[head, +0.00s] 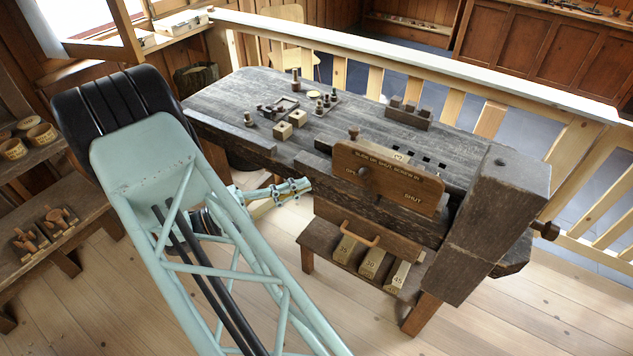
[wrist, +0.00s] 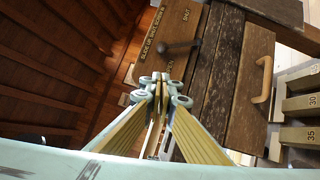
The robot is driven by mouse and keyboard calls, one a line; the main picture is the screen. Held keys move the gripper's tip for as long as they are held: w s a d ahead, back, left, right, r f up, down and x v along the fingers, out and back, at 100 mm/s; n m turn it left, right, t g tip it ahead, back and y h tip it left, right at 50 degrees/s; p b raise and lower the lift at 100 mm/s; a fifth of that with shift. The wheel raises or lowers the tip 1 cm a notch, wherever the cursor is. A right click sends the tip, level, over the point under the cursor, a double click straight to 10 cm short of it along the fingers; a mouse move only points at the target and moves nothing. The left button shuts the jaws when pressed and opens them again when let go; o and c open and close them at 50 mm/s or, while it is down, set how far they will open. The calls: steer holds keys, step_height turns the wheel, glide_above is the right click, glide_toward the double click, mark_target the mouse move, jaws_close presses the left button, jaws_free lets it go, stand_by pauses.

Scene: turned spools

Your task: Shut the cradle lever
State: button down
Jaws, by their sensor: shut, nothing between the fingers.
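The lever board (head: 415,192) is a brown plate on the front of the workbench, lettered SHUT at its right end in the head view. A dark knob (head: 362,171) shows on it nearer the left end. In the wrist view the dark lever (wrist: 180,46) sticks out from the board (wrist: 145,66), ball-ended, beyond my fingertips. The SHUT lettering is at the far end there. My gripper (head: 303,186) is shut and empty, in front of the bench and left of the board. Its closed fingertips (wrist: 163,78) point toward the board, apart from the lever.
A drawer with a curved wooden handle (head: 360,233) sits below the board. Numbered blocks (head: 372,263) stand on the shelf under it. Small turned pieces and wooden cubes (head: 282,130) lie on the bench top (head: 240,95). A heavy post (head: 490,215) stands at the bench's right end.

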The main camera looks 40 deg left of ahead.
mark_target(370, 187)
steer(key=x, duration=0.7)
steer(key=d+b+x, duration=0.1)
steer(key=x, duration=0.3)
steer(key=shift+s+d+r, duration=0.1)
steer(key=shift+s, duration=0.2)
steer(key=shift+w+d+r, duration=0.15)
steer(key=shift+w+d, duration=0.1)
steer(key=shift+d, duration=0.35)
steer(key=shift+w+d, duration=0.1)
steer(key=shift+d, duration=0.25)
steer(key=shift+r, duration=0.1)
steer(key=shift+r, duration=0.1)
